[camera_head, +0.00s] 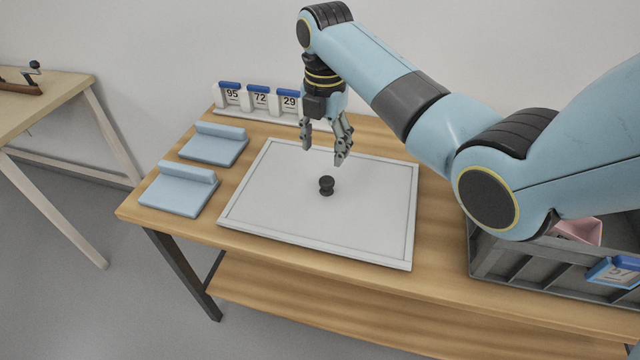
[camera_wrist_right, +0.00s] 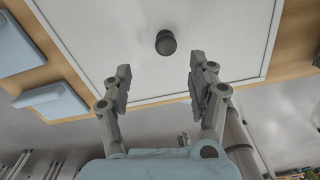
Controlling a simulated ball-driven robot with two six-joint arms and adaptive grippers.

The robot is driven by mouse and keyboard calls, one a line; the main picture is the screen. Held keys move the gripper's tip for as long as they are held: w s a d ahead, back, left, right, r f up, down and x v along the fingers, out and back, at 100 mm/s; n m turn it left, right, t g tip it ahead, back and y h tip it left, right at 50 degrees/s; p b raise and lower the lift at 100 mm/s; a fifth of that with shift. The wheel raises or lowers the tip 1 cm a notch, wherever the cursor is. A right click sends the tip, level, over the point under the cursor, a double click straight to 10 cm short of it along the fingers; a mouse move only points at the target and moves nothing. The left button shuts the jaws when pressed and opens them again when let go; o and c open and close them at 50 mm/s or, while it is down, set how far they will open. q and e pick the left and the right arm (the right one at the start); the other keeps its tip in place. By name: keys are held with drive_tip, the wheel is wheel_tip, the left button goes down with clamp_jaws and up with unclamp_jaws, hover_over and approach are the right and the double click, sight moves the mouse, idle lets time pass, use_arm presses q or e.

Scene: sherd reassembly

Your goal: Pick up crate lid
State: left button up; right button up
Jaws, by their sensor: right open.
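The crate lid (camera_head: 270,215) is a flat light-grey panel with a raised rim and a small black knob (camera_head: 326,185) in its middle. It lies on the wooden table. My right gripper (camera_head: 324,158) is open and empty above the lid, a little behind the knob in the head view. In the right wrist view the lid (camera_wrist_right: 110,40) fills the upper middle, and the knob (camera_wrist_right: 165,43) shows beyond the two spread fingertips (camera_wrist_right: 158,82), roughly midway between them. The fingers appear apart from the knob. My left gripper is not in view.
Two light-blue stands (camera_head: 213,146) (camera_head: 180,191) sit left of the lid. A rack of numbered tags (camera_head: 260,103) stands at the back. A grey crate (camera_head: 520,262) with a pink piece (camera_head: 580,230) and a blue tag (camera_head: 612,272) stands at the right. Another table (camera_head: 50,92) is far left.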

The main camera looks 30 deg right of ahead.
sight(327, 179)
wheel_tip(327, 179, down, 4)
drive_tip(key=shift+s+f, duration=0.1)
drive_tip(key=shift+f, duration=0.2)
drive_tip(key=f, duration=0.3)
drive_tip(key=f+b, duration=0.1)
drive_tip(key=shift+s+d+f, duration=0.15)
drive_tip(key=shift+s+f, duration=0.1)
drive_tip(key=shift+s, duration=0.1)
drive_tip(key=shift+f, duration=0.3)
drive_tip(key=shift+c, duration=0.5)
drive_tip(key=c, duration=0.4)
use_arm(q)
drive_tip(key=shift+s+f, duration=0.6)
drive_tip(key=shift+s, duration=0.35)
use_arm(e)
clamp_jaws()
